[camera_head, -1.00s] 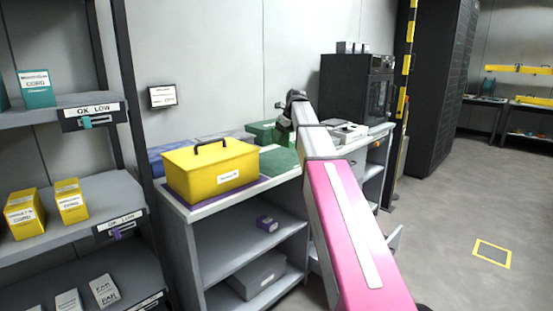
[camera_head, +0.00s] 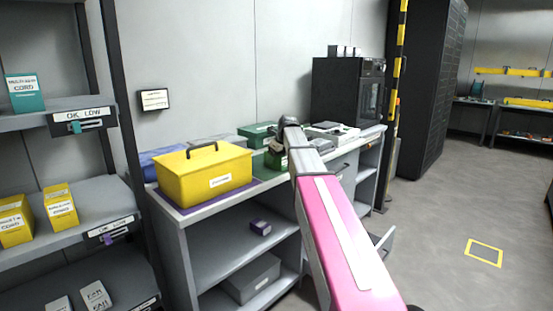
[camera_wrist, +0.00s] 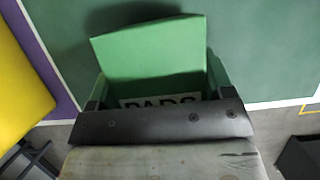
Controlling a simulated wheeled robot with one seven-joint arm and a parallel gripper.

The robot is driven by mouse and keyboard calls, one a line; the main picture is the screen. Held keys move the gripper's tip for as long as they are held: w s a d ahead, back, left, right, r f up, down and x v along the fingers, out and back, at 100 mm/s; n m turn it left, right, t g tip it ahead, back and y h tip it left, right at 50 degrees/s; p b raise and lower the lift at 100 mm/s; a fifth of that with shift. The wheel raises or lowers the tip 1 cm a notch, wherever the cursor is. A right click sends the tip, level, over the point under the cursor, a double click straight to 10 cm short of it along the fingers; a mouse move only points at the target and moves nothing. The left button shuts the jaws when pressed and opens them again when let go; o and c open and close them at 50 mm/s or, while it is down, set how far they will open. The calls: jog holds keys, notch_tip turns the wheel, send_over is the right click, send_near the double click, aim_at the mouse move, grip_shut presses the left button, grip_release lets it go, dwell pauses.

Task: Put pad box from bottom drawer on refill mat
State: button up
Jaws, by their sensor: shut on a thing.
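The pad box is a green box marked "PADS" (camera_wrist: 150,52), and its front label is partly covered in the wrist view. My gripper (camera_wrist: 160,100) is shut on it, with a finger at each side. In the head view the box (camera_head: 275,160) shows under my gripper (camera_head: 287,140), over the worktop. The green mat (camera_wrist: 265,45) spreads behind and beside the box in the wrist view. I cannot tell whether the box touches the mat or hangs just above it. In the head view my arm and the box hide most of the mat.
A yellow case (camera_head: 203,177) stands on a purple mat left of the green one. Another green box (camera_head: 257,134) stands behind, and a black cabinet (camera_head: 347,92) at the back right. A drawer (camera_head: 382,243) sticks out low on the right. A shelf rack stands at left.

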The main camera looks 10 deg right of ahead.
jog(key=shift+f, duration=0.1)
jog(key=o, duration=1)
